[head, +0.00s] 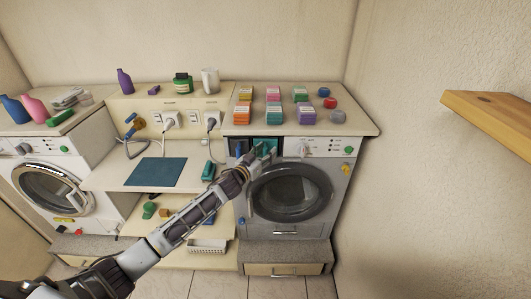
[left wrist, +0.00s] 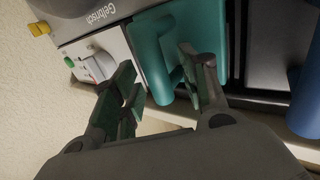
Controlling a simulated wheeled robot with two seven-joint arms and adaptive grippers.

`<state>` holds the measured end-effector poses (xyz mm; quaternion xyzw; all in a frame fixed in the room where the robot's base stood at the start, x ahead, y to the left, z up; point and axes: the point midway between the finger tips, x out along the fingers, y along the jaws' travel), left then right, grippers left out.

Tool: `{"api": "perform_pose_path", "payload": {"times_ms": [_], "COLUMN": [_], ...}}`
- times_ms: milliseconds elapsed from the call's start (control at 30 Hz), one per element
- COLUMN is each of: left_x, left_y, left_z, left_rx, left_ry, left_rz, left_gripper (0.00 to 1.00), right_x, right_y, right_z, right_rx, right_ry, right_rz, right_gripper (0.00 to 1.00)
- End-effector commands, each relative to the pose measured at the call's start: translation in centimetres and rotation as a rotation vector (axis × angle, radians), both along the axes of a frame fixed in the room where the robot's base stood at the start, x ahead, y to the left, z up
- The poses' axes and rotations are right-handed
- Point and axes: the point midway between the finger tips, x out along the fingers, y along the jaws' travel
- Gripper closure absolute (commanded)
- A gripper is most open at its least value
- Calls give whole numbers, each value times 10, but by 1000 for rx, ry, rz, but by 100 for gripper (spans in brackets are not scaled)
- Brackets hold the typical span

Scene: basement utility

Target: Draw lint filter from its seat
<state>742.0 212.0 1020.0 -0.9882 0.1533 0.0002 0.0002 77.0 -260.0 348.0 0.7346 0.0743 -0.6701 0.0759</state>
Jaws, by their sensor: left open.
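The teal lint filter (head: 267,144) sits in its slot at the upper front of the grey dryer on the right. In the left wrist view the filter (left wrist: 151,52) shows its flat face and a protruding handle. My left gripper (head: 265,158) is at the filter's front, and in the left wrist view it (left wrist: 160,72) is open. One finger is over the near edge of the handle, the other is off to the left by the white panel. I cannot tell whether either finger touches the handle. My right gripper is not in view.
A blue handle (left wrist: 305,90) sticks out beside the filter, past a dark recess. A control panel with a knob (left wrist: 98,66) is on the other side. Coloured boxes (head: 273,95) stand on the dryer's counter. A wooden shelf (head: 495,115) juts from the right wall.

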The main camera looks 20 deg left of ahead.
Motion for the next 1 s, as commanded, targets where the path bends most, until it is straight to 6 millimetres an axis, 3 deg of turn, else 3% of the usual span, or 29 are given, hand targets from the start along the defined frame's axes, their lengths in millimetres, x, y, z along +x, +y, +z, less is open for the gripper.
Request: {"api": "perform_pose_path", "payload": {"times_ms": [367,700,1000], "left_x": [2,2,1], "left_y": [-1,-1,-1], "left_z": [0,0,1], "left_rx": [0,0,0], "left_ry": [0,0,-1], "left_rz": [0,0,-1], "left_gripper": [56,98,100], "right_x": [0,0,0], "right_y": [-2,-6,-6], "right_z": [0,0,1], "right_rx": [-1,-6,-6], "right_ry": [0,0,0], "right_rz": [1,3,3], "right_gripper": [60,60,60]}}
